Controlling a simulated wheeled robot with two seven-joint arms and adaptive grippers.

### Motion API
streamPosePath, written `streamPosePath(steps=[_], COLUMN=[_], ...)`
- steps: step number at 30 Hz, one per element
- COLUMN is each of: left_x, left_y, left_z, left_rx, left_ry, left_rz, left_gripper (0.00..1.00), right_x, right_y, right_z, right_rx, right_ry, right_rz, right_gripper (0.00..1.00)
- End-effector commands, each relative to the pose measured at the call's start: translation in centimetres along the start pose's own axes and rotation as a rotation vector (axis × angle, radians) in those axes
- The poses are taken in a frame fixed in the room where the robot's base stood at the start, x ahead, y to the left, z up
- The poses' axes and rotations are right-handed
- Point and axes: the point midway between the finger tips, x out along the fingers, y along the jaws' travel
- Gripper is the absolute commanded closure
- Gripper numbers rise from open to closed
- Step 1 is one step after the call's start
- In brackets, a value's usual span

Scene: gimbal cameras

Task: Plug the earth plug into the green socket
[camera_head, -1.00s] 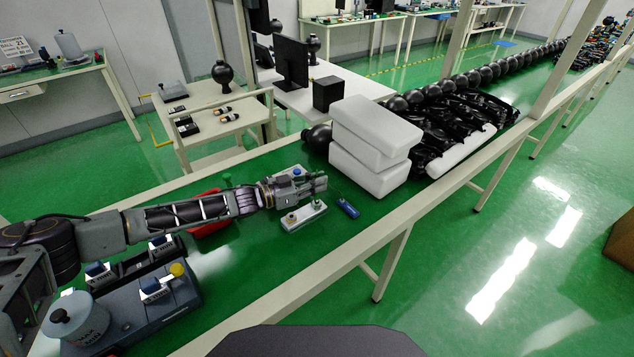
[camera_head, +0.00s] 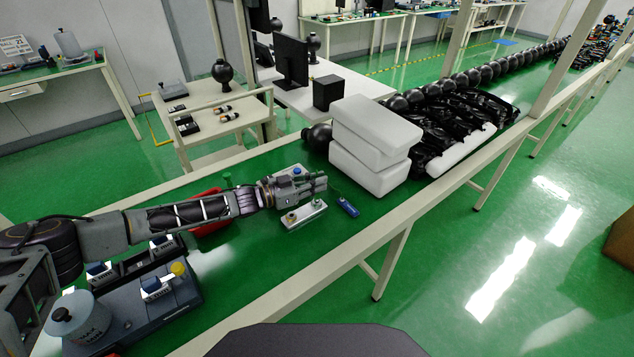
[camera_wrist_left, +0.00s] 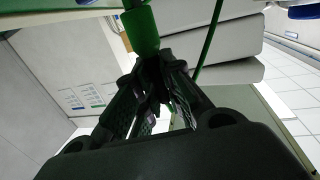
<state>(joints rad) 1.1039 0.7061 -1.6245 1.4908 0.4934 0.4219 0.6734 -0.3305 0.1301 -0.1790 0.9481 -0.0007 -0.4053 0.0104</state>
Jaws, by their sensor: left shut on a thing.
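A white socket board (camera_head: 304,217) lies on the green bench top, with small round sockets along it. Which socket is green is too small to tell in the head view. My left gripper (camera_head: 321,183) is just above and behind the right end of the board. In the left wrist view the fingers (camera_wrist_left: 163,62) are shut on a green plug (camera_wrist_left: 140,28), which sticks out past the fingertips. The plug is hidden in the head view. Contact between plug and socket cannot be made out. My right gripper is not in view.
A blue handheld device (camera_head: 347,207) lies right of the board. White foam blocks (camera_head: 370,145) are stacked behind it. A second board with a blue knob (camera_head: 297,170) sits behind my gripper. A grey instrument case (camera_head: 150,300) is at front left. A green cable (camera_wrist_left: 209,40) shows in the wrist view.

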Motion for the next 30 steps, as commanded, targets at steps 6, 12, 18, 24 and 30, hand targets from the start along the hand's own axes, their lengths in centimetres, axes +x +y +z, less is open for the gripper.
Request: streamPosePath(steps=[6, 12, 18, 24, 30], left_x=[0.0, 0.0, 0.1, 0.1, 0.1], left_y=[0.0, 0.0, 0.0, 0.0, 0.0], left_z=[0.4, 0.7, 1.0, 1.2, 1.5], left_rx=[0.000, 0.000, 0.000, 0.000, 0.000], left_ry=[0.000, 0.000, 0.000, 0.000, 0.000], left_rz=[0.000, 0.000, 0.000, 0.000, 0.000], left_gripper=[1.00, 1.00, 1.00, 1.00, 1.00], right_x=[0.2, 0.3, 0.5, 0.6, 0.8], right_y=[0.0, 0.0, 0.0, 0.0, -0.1], right_z=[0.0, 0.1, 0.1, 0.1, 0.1], right_rx=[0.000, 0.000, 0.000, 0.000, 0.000], right_ry=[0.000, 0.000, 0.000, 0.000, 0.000], right_rz=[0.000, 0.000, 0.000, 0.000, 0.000], right_gripper=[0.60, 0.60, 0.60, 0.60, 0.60])
